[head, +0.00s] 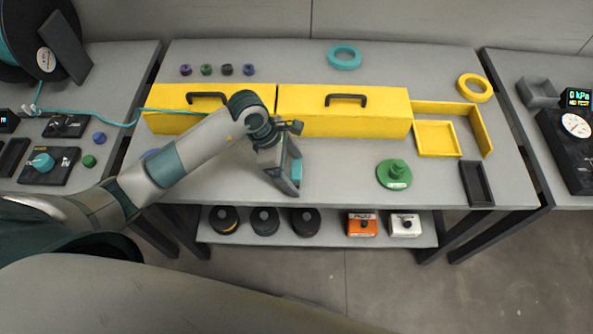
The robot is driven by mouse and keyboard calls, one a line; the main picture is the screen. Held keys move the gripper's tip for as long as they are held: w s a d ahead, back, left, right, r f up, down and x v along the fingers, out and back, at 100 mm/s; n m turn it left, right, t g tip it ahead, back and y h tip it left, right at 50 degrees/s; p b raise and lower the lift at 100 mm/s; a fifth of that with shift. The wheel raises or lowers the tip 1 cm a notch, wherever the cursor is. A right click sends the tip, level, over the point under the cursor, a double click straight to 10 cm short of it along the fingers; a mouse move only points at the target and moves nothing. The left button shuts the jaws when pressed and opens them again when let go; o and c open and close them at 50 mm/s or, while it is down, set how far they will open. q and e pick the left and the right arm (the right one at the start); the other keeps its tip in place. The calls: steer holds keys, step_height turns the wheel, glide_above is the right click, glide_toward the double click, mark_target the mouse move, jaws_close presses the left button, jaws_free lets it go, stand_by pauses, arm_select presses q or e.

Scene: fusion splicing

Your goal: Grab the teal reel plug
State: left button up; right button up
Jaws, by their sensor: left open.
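A teal cable (112,122) comes off the dark reel (25,45) at the upper left. It runs right across the gap between tables and over the left yellow drawer front to my left forearm. I cannot make out the teal reel plug; the cable's far end may be hidden by my arm. My left gripper (290,184) is open and points down over the grey middle table (340,180), in front of the yellow drawers. A teal patch shows at its fingers; I cannot tell if this is part of the gripper. My right gripper is not in view.
Yellow drawers with black handles (347,98) stand behind the gripper. A green flanged piece (394,175), a yellow tray (457,137) and a black tray (477,183) lie to the right. A teal ring (344,57) lies at the back.

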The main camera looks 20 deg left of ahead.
mark_target(294, 171)
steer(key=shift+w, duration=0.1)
arm_select(q)
steer(key=c, duration=1.2)
steer(key=shift+r, duration=0.15)
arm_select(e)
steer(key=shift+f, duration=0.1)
